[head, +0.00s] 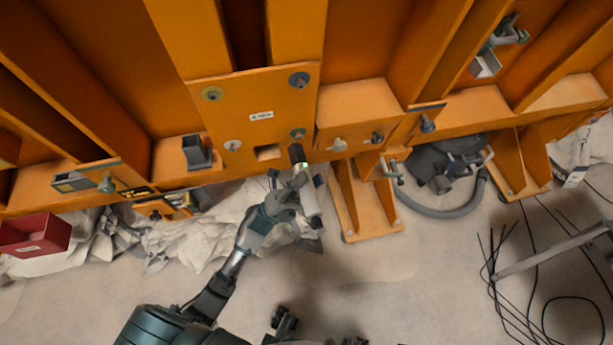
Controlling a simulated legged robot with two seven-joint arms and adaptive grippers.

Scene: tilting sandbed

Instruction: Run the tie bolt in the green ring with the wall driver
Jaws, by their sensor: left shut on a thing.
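An orange plate on the wall (258,92) carries several bolts with coloured rings. The bolt in the greenish ring (297,132) is at its lower right corner. My left gripper (304,190) is shut on the driver, at the end of my arm coming up from the lower left. The dark nose of the driver (297,153) points up, just below the greenish ring. I cannot tell whether it touches the bolt. The gripper hides much of the driver's body. My right gripper is not clearly seen.
A square hole (268,152) lies left of the driver nose. Orange bracket feet (365,205) stand on the floor to the right, with a dark vacuum and hose (440,170) beyond. A red bin (35,235) is far left. Crumpled sheeting (190,240) lies below the wall; cables (540,290) lie at right.

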